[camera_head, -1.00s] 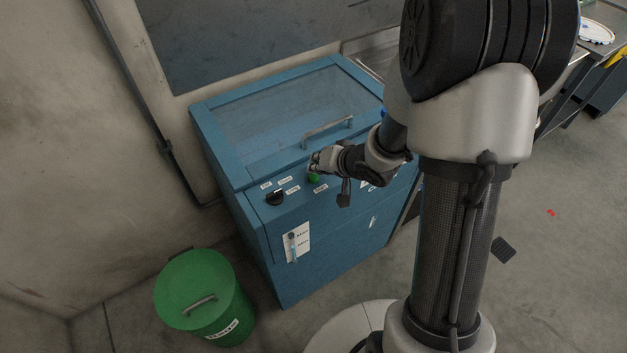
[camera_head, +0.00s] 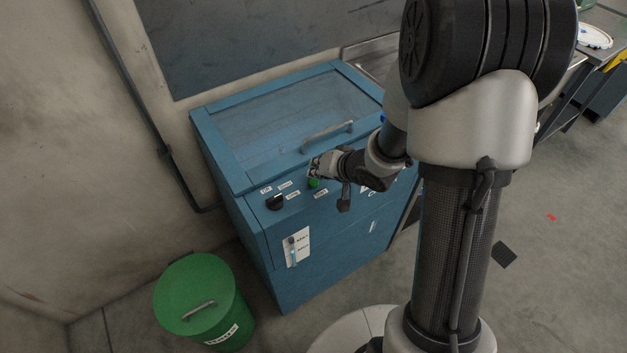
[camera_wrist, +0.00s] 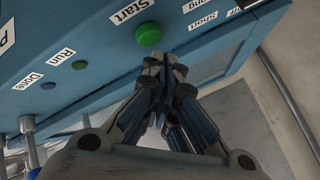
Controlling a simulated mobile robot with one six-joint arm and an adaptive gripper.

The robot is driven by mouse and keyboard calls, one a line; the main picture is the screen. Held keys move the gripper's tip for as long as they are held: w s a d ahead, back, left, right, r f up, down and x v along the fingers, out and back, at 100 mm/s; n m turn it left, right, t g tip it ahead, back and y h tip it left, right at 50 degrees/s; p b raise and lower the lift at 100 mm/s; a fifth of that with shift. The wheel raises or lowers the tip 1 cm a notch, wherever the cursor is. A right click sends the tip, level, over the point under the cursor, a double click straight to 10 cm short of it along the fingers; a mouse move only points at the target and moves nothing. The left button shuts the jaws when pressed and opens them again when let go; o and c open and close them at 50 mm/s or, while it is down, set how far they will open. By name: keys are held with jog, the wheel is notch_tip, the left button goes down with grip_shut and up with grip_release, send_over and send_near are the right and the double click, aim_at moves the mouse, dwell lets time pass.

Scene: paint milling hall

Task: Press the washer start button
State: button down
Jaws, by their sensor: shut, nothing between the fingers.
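The blue washer (camera_head: 330,245) stands against the wall, with a clear lid on top. Its green start button (camera_head: 313,183) sits on the sloped front panel; in the wrist view the button (camera_wrist: 148,35) is beside a "Start" label (camera_wrist: 131,10). My gripper (camera_head: 314,168) is shut and empty, right by the button in the head view. In the wrist view the closed fingertips (camera_wrist: 165,62) are just below the button in the picture, seemingly a small gap apart. I cannot tell whether they touch the panel.
A black selector knob (camera_head: 274,202) is on the panel left of the button. A lid handle (camera_head: 327,135) is behind it. Small "Run" (camera_wrist: 79,65) and "Done" (camera_wrist: 48,85) lamps are on the panel. A green lidded bin (camera_head: 200,300) stands at the front left.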

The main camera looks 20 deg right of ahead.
aim_at(317, 180)
jog(key=shift+f, duration=0.1)
dwell(0.3)
jog(key=shift+f, duration=0.35)
jog(key=shift+f+b, duration=0.35)
jog(key=shift+f, duration=0.1)
dwell(0.5)
jog(key=shift+r, duration=0.15)
dwell(0.3)
jog(key=shift+r+p, duration=0.75)
jog(key=shift+p, duration=0.35)
jog(key=shift+r, duration=0.15)
notch_tip(317, 180, up, 5)
jog(key=p, duration=0.5)
